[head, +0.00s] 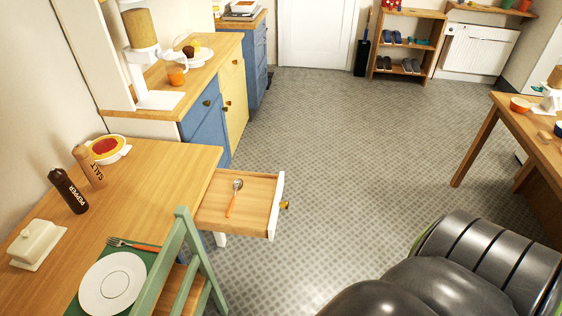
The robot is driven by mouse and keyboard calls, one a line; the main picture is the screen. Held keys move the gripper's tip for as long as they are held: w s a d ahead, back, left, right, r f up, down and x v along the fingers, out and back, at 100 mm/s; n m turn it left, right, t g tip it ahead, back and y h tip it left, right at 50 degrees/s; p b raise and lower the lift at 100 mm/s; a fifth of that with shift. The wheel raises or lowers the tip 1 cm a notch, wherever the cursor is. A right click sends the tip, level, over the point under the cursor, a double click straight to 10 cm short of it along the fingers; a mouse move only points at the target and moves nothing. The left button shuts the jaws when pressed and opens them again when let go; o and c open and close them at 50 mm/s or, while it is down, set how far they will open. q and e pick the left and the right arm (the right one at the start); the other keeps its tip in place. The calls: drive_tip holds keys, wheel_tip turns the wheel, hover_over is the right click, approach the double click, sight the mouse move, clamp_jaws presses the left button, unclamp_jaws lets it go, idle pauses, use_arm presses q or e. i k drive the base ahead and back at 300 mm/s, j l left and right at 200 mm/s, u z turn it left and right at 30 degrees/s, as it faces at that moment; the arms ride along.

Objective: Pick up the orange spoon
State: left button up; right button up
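The orange spoon (234,197) lies in the pulled-out drawer (262,217) of the wooden table at the left. It has an orange handle toward the front of the picture and a metal bowl end toward the back. It lies on the bare drawer floor, away from the walls. The drawer has a white front with a small brass knob (285,205). Neither of my grippers shows in the head view.
A green chair (181,251) stands close in front of the drawer's near side. The wooden table (150,185) holds a plate (112,282), a fork, a butter dish (37,244), shakers and a bowl (107,149). Open tiled floor (345,150) lies right of the drawer.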

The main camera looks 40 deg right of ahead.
sight(238, 184)
drive_tip(key=z, duration=0.85)
drive_tip(key=i+l+u, duration=0.35)
drive_tip(key=i, duration=0.2)
